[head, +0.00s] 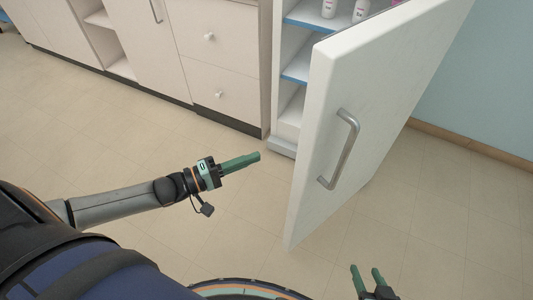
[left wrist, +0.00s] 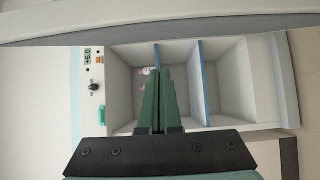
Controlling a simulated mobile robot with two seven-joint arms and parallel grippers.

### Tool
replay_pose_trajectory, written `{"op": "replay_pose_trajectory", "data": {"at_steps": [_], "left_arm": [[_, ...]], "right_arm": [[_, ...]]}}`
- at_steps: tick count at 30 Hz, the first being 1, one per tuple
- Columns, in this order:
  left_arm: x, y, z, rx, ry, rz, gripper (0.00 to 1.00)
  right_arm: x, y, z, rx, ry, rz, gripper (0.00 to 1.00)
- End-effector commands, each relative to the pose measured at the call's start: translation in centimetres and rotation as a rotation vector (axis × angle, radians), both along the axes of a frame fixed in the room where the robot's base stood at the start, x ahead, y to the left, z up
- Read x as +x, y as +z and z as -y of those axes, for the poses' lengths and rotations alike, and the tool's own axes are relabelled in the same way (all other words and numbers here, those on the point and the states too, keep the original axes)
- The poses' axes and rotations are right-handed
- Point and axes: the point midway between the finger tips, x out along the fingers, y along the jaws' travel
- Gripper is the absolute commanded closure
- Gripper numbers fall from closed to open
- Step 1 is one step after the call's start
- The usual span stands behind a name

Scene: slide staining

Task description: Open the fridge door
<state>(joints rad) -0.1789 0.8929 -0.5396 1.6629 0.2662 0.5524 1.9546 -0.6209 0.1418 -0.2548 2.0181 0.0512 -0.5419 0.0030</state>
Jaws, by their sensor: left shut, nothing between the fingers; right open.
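The white fridge door (head: 385,90) stands wide open in the head view, swung out toward me, with its grey bar handle (head: 345,150) on the face turned to me. The fridge interior (head: 293,105) shows behind it with blue-edged shelves; the left wrist view also shows the fridge interior (left wrist: 225,85). My left gripper (head: 258,155) is shut and empty, left of the door's free edge and apart from it. Its green fingers (left wrist: 160,80) point toward the fridge opening in the left wrist view. My right gripper (head: 367,273) is open and empty, below the handle and apart from it.
White bottles (head: 329,8) stand on the upper fridge shelf. Cabinets with drawers (head: 215,45) line the wall left of the fridge. A control panel with a display (left wrist: 88,55) and a knob (left wrist: 94,87) is on the fridge. The tiled floor (head: 110,130) is clear.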

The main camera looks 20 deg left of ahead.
Motion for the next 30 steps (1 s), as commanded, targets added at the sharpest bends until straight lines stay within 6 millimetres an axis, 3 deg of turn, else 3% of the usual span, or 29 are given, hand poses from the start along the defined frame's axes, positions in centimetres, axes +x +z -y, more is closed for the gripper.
{"op": "replay_pose_trajectory", "data": {"at_steps": [13,21,30], "left_arm": [[7.0,0.1,5.8,0.000,0.000,0.006,1.00],[5.3,0.1,8.9,-0.001,0.000,0.001,1.00],[5.1,0.0,9.3,0.003,0.001,0.003,1.00]], "right_arm": [[-0.6,-1.1,0.2,-0.002,-0.001,-0.006,0.47],[-0.7,-0.8,0.2,-0.003,-0.001,-0.009,0.47],[-0.6,-0.8,0.3,-0.004,-0.002,-0.007,0.47]]}}
